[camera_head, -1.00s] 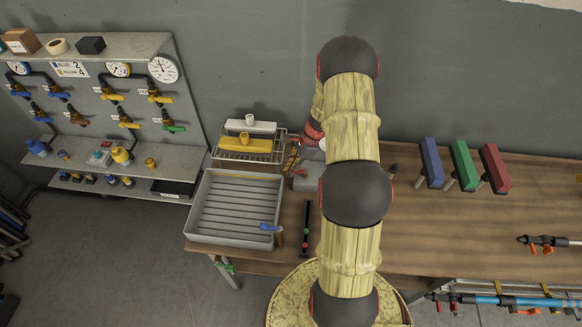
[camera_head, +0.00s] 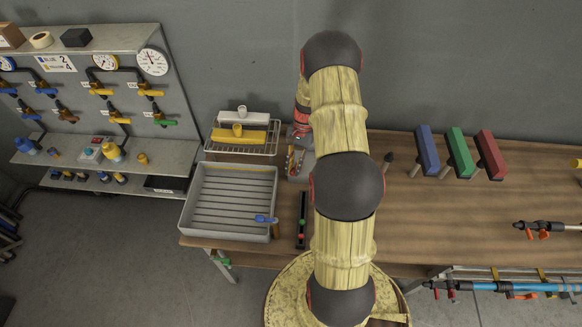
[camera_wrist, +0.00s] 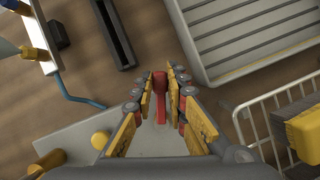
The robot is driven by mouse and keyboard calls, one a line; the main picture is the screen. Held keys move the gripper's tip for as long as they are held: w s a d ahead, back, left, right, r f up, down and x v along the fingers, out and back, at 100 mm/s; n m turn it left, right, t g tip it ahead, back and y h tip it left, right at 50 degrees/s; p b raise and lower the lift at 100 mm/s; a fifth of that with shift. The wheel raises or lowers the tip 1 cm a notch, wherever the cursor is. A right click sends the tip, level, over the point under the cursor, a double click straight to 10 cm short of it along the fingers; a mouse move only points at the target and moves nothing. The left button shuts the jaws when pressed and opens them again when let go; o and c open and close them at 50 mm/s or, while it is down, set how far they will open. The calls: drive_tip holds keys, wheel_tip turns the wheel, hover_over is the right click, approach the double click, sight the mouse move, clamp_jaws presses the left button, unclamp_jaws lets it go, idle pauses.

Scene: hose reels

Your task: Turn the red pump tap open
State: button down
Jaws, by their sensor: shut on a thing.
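The red pump tap (camera_wrist: 161,92) shows in the wrist view as a red lever with a rounded end. My gripper (camera_wrist: 162,82) has a yellow-padded finger on each side of the lever and is shut on it. The lever's far end sticks out slightly past the fingertips. Its lower end runs down between the fingers toward a pale grey surface, and its pivot is hard to make out.
A ribbed grey tray (camera_head: 189,211) and a wire rack (camera_head: 272,151) with a yellow block (camera_head: 246,138) stand left of my arm. A slim black holder (camera_head: 302,222) lies beside the tray. Blue, green and red blocks (camera_head: 427,150) stand right. The bench's middle right is clear.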

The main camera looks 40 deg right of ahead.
drive_tip(key=shift+s+d+n+g+h, duration=0.2)
drive_tip(key=shift+s+n+g+h, duration=0.15)
drive_tip(key=shift+n, duration=0.55)
drive_tip(key=c, duration=1.8)
unclamp_jaws()
drive_tip(key=shift+o, duration=0.2)
drive_tip(key=v, duration=1.2)
drive_tip(key=shift+s+d, duration=0.1)
